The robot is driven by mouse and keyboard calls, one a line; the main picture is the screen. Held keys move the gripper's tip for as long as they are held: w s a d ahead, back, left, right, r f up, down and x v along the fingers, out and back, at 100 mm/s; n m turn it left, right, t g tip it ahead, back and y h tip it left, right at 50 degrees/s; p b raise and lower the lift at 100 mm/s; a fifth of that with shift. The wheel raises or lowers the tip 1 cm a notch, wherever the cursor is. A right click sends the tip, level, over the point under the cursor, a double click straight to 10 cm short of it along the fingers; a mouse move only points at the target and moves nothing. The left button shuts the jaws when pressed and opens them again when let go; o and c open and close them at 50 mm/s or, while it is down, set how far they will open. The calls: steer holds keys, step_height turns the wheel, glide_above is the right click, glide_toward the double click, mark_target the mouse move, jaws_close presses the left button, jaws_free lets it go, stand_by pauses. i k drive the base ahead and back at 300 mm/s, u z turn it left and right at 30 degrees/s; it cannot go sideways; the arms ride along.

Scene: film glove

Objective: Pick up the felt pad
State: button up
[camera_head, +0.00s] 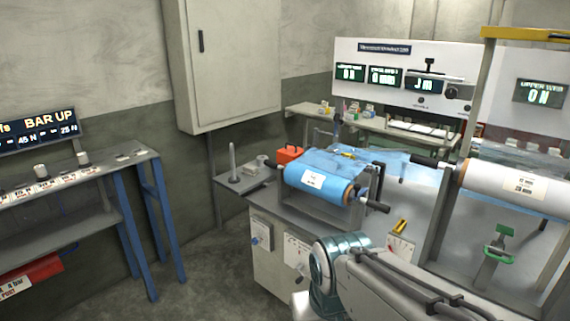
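I cannot pick out a felt pad for certain in the head view; small items on the benches are too small to tell. My arm shows at the bottom, with a teal joint and a long grey link. My gripper is not visible, so its fingers and anything in them cannot be seen. A grey machine bench (277,201) carries a blue film roll (315,183) with a white label. Blue film (335,160) lies behind the roll. A small yellow item (400,227) is on the bench near my arm.
An orange box (289,154) sits behind the roll. A white roll (515,185) and a green clamp (500,243) are at right. A blue-legged shelf (130,160) stands left, and a cabinet (225,60) hangs on the back wall. Floor (205,265) between shelf and bench is clear.

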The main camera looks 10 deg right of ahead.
mark_target(249, 169)
steer(key=z, duration=0.05)
steer(key=k, duration=0.55)
steer(key=u, duration=0.8)
steer(key=i, duration=1.4)
steer(key=u, duration=0.45)
steer(key=i, duration=1.5)
steer(key=z, duration=1.25)
steer(key=i, duration=0.9)
steer(key=z, duration=1)
steer(key=i, duration=0.2)
steer(key=z, duration=0.15)
